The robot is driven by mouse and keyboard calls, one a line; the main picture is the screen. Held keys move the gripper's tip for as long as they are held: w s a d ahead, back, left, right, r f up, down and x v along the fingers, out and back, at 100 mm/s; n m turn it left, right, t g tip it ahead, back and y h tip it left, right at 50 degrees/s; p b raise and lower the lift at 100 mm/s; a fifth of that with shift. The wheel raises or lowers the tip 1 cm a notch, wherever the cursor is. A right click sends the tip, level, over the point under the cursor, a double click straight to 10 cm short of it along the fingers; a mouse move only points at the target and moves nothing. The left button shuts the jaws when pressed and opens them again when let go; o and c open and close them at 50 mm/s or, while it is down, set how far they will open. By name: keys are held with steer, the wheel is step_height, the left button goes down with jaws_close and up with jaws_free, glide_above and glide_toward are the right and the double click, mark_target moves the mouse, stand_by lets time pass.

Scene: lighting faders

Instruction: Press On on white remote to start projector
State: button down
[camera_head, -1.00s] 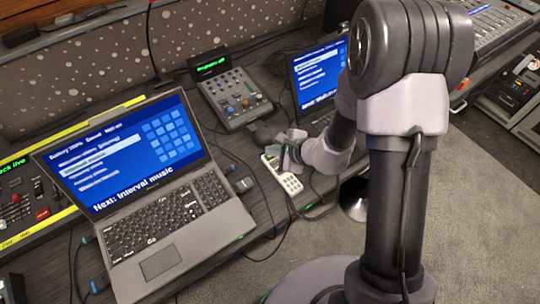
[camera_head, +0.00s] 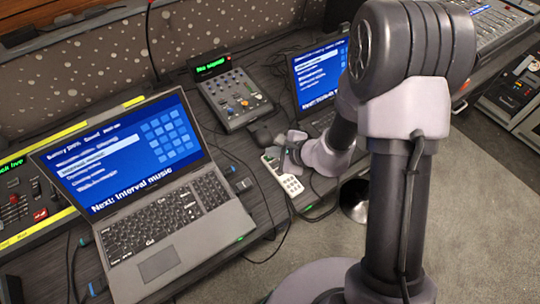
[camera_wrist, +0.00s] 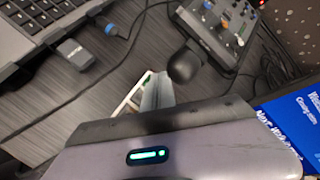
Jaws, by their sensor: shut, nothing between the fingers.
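The white remote (camera_head: 291,185) lies on the dark desk between the large laptop and the smaller one, its keypad facing up. It also shows in the wrist view (camera_wrist: 125,108), mostly hidden behind my gripper. My gripper (camera_head: 284,160) is shut and empty, with its fingertips over the upper end of the remote. In the wrist view the closed fingers (camera_wrist: 155,88) point at that end, beside a small green spot. I cannot tell whether they touch a button. The On label is too small to read.
A small mixer with a green display (camera_head: 211,66) reading "No signal" stands behind the remote. The large laptop (camera_head: 165,220) is to the left, the smaller laptop (camera_head: 318,75) behind right. A dark rounded object (camera_wrist: 185,64) sits close to the fingers. Cables cross the desk.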

stand_by(0.3)
steer(key=shift+r+p, duration=0.4)
steer(key=shift+r, duration=0.3)
steer(key=shift+r+p, duration=1.7)
steer(key=shift+r, duration=0.9)
steer(key=shift+f, duration=0.1)
